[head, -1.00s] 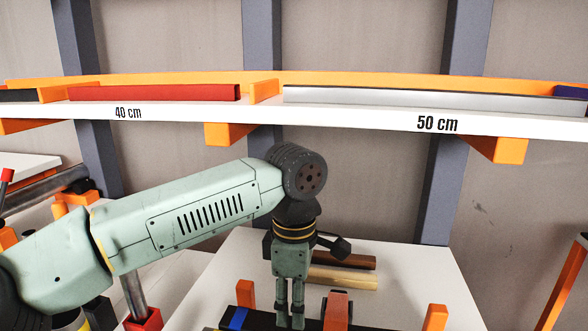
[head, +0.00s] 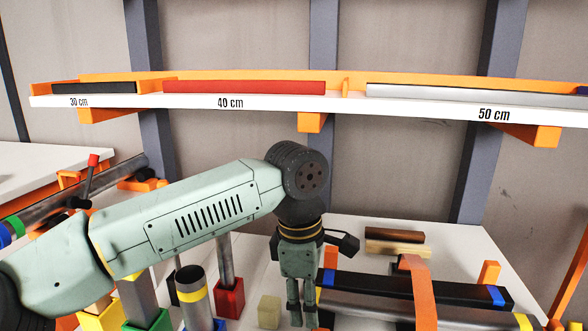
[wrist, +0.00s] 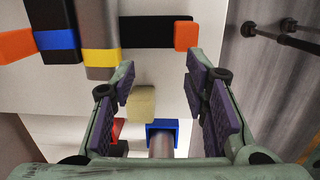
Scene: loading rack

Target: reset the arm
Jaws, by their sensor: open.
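My arm reaches in from the left in the head view, and my gripper (head: 302,318) hangs down from it over the white table (head: 462,256). In the wrist view my gripper (wrist: 160,95) shows its two purple-padded fingers wide apart. Nothing is between the pads. Below and beyond the fingers are a pale block (wrist: 140,103) and a blue socket (wrist: 164,126) with a grey tube in it. I cannot tell the exact height of the fingertips above the table.
A shelf (head: 400,101) labelled 30, 40 and 50 cm runs behind, holding black, red (head: 245,87) and silver bars. Black (head: 415,290) and grey bars lie right of my gripper, near an orange bracket (head: 420,285). Upright tubes (head: 190,290) in coloured sockets stand left. A red socket (head: 229,297) is close.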

